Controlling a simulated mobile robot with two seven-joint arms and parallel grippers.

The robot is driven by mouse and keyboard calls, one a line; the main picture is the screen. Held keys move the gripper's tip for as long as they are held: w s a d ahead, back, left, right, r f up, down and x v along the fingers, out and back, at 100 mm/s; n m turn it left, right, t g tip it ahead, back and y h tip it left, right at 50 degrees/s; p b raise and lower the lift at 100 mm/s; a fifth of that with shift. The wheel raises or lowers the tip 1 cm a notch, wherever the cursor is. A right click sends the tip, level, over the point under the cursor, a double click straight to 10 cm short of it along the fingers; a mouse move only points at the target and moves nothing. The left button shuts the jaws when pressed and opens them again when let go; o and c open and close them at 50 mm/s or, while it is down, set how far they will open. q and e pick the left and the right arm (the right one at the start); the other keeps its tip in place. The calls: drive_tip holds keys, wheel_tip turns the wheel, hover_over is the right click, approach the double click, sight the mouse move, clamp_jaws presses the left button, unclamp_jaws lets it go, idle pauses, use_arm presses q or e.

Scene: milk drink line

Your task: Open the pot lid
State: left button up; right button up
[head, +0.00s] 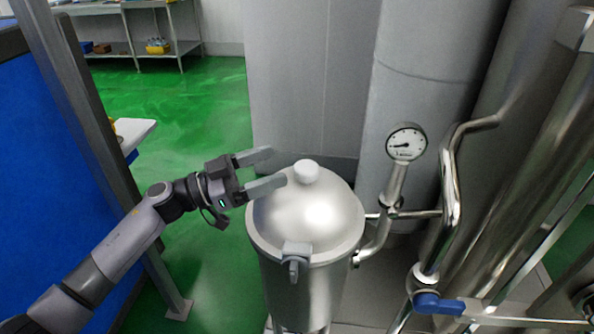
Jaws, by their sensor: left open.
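A steel pot (304,290) stands upright in the middle of the head view. Its domed lid (312,218) sits on its rim, with a pale knob (306,171) on top. A grey latch (295,258) is at the front of the rim. My left gripper (279,168) comes in from the left at about knob height. It is open and empty, its two fingers pointing right toward the knob. The nearer fingertip is close to the knob; I cannot tell if they touch. My right gripper is not in view.
A pressure gauge (406,142) on a pipe stands just right of the pot. Steel pipes and a blue-handled valve (438,304) fill the right side. A grey post (98,133) and blue panel (38,205) are at left. Green floor (205,115) is free behind my arm.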

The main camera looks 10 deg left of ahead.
sight(298, 165)
use_arm(q)
drive_tip(key=g, duration=0.1)
drive_tip(key=m+g, duration=0.1)
drive_tip(key=g, duration=0.1)
drive_tip(key=a+f+g, duration=0.1)
drive_tip(key=shift+s+m, duration=0.3)
drive_tip(key=shift+x, duration=3.5)
drive_tip(key=shift+s+f, duration=0.1)
clamp_jaws()
drive_tip(key=shift+w+r+p, duration=0.35)
drive_tip(key=shift+r+p, duration=0.25)
drive_tip(key=shift+p, duration=0.5)
drive_tip(key=w+n+p, duration=0.1)
drive_tip(key=w+r+p, duration=0.1)
drive_tip(key=r+n+y+p, duration=0.1)
drive_tip(key=shift+w+r+n+g+p, duration=0.2)
drive_tip(key=shift+w+n+g+p, duration=0.1)
drive_tip(key=shift+w, duration=0.1)
drive_tip(key=w, duration=0.1)
drive_tip(key=w+r+b, duration=0.1)
drive_tip(key=w, duration=0.1)
drive_tip(key=shift+w+r+n, duration=0.15)
drive_tip(key=shift+r+n, duration=0.1)
drive_tip(key=shift+n, duration=0.15)
drive_tip(key=shift+w+r+n+b, duration=0.25)
drive_tip(key=shift+w+n+b, duration=0.15)
drive_tip(key=shift+w+b, duration=0.35)
drive_tip(key=shift+w+r+n+b, duration=0.2)
drive_tip(key=shift+w+n+b, duration=0.2)
drive_tip(key=shift+w+b, duration=0.35)
